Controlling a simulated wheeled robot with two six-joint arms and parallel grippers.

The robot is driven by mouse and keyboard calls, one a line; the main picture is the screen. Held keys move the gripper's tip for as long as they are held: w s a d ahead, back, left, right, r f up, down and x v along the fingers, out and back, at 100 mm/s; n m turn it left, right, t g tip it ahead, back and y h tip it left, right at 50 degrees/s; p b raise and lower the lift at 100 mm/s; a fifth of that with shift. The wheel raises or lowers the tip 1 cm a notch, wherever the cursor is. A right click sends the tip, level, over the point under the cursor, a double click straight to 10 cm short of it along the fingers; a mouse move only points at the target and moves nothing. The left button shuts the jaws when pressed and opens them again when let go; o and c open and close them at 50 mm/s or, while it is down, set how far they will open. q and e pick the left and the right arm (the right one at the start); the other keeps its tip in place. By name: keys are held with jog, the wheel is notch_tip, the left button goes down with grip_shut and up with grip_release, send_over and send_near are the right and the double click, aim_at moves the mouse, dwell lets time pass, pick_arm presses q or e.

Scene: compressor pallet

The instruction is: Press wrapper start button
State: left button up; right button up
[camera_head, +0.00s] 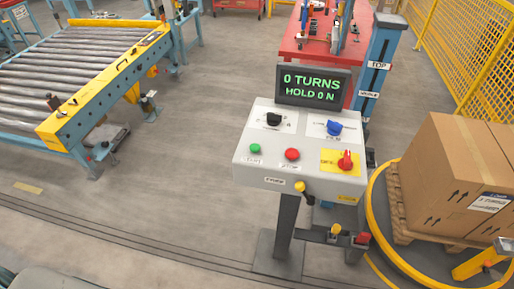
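The wrapper's control panel (297,180) is a light grey box on a dark post, near the middle of the head view. A green button (255,148) is at its left, with a small label under it too blurred to read for certain. A red button (292,154) labelled STOP sits to its right. A black knob (273,119), a blue knob (334,128) and a red switch on a yellow plate (345,160) are also on the panel. The display (312,87) above reads "0 TURNS HOLD 0 N". Neither gripper shows in the view.
A cardboard box (440,175) on a wooden pallet stands at the right, inside a yellow ring (377,232). A blue post (376,68) stands behind the panel. A roller conveyor (70,65) is at upper left and yellow fencing (470,40) at upper right. Floor left of the panel is clear.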

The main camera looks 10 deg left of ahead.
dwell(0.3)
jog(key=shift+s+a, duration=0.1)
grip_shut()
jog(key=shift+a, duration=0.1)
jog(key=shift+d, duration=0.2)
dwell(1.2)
